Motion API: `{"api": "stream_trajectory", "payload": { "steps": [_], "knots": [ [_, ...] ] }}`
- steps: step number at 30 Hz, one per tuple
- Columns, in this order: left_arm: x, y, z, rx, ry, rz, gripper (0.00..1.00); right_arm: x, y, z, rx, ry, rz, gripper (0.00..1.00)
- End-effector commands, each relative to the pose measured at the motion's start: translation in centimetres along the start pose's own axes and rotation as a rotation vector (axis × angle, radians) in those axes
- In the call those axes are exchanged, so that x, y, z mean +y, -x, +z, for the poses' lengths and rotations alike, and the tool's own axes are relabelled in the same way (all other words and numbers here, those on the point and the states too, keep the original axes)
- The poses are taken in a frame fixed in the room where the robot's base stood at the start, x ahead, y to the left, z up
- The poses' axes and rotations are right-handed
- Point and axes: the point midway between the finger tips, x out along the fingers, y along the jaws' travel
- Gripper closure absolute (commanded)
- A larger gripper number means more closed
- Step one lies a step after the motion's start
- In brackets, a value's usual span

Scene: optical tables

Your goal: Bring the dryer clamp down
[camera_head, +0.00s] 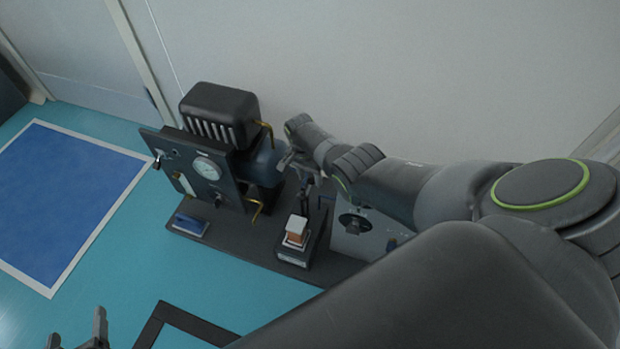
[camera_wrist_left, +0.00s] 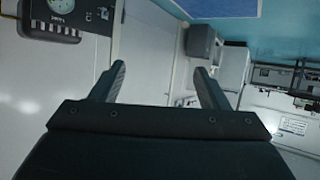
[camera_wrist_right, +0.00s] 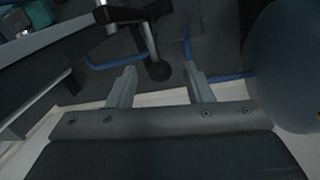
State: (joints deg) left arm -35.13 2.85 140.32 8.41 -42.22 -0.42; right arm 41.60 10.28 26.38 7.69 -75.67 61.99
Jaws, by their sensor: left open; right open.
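The dryer clamp appears to be the dark upright post (camera_head: 304,198) on the dark base plate, behind a small orange-and-white block (camera_head: 296,232). In the right wrist view a metal rod ends in a black ball knob (camera_wrist_right: 159,71), which looks like its lever. My right gripper (camera_head: 284,163) is at the top of the post; its open fingers (camera_wrist_right: 160,72) show either side of the knob. Whether they touch it I cannot tell. The arm hides part of the clamp area. My left gripper (camera_head: 78,340) is open and empty at the lower left, away from the clamp; its fingers also show in the left wrist view (camera_wrist_left: 160,70).
Left of the clamp stand a panel with a round gauge (camera_head: 207,168), a black finned unit (camera_head: 218,112) and a blue tank (camera_head: 262,163). The tank is close beside my right gripper (camera_wrist_right: 288,70). A grey panel (camera_head: 365,232) stands to the right. A wall is behind.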

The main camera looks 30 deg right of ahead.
Motion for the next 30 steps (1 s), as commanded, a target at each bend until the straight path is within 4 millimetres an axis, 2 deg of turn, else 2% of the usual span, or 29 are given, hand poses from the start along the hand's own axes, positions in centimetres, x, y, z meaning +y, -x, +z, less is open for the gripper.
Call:
{"api": "stream_trajectory", "payload": {
  "steps": [3, 9, 18, 29, 30],
  "knots": [
    [-0.1, -0.2, -1.4, 0.076, -0.012, -0.007, 0.31, 0.0, -0.4, 0.0, 0.0, 0.0, 0.0, 0.54],
    [-0.1, -0.2, -2.7, 0.144, -0.022, -0.012, 0.31, 0.0, -0.6, 0.0, 0.0, 0.0, 0.0, 0.54],
    [-0.1, -0.1, -2.9, 0.153, -0.023, -0.012, 0.31, 0.0, -0.6, 0.0, 0.0, 0.0, 0.0, 0.54],
    [-0.1, -0.2, -2.9, 0.152, -0.023, -0.012, 0.31, 0.0, -0.6, 0.0, 0.0, 0.0, 0.0, 1.0],
    [-0.1, -0.2, -2.9, 0.152, -0.023, -0.012, 0.31, 0.0, -0.6, 0.0, 0.0, 0.0, 0.0, 1.0]
  ]
}}
